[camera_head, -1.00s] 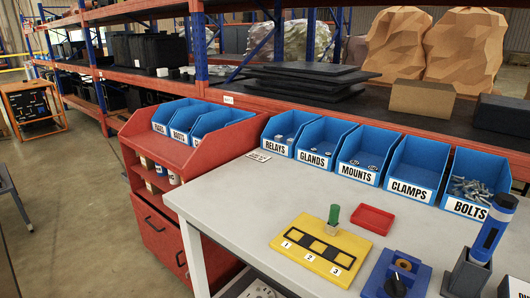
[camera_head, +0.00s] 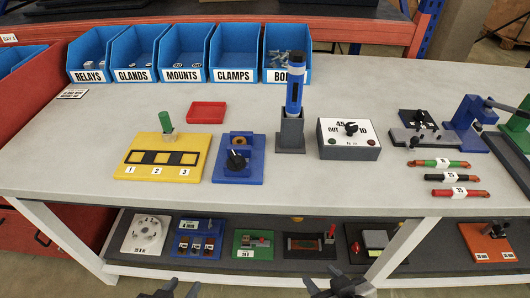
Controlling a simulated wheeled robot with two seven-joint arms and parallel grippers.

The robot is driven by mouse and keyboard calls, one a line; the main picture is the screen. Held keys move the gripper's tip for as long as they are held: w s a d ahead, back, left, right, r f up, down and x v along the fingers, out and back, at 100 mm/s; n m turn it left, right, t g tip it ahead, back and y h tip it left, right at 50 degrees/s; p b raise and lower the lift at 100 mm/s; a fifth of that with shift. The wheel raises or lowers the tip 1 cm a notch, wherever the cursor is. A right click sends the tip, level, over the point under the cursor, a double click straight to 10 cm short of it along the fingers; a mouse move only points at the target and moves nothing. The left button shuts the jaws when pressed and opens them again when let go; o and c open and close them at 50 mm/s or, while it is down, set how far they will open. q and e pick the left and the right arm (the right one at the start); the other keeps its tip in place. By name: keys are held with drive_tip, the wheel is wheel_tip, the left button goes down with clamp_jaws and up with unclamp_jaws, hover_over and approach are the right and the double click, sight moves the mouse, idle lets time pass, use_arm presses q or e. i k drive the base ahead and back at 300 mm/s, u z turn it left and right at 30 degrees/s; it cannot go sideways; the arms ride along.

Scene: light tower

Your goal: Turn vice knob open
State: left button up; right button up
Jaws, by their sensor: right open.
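A small blue vice-like fixture (camera_head: 247,172) sits on the grey table, left of centre. A black knob (camera_head: 236,160) with a pointer-like grip stands on its front part. A brown ring-like piece (camera_head: 241,140) shows behind the knob. My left gripper (camera_head: 184,289) shows only its fingertips at the bottom edge, spread apart and empty. My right gripper (camera_head: 334,288) is open and empty, also at the bottom edge. Both are well short of the fixture, in front of the table.
A yellow numbered board (camera_head: 163,172) with a green peg (camera_head: 166,122) stands left of the fixture. A blue cylinder in a dark holder (camera_head: 291,136) and a grey switch box (camera_head: 348,143) stand to the right. A red tray (camera_head: 206,113) lies behind. Blue bins (camera_head: 235,50) line the back.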

sight(236, 163)
drive_tip(key=z, duration=2.3)
drive_tip(key=k, duration=0.35)
drive_tip(key=u, duration=1)
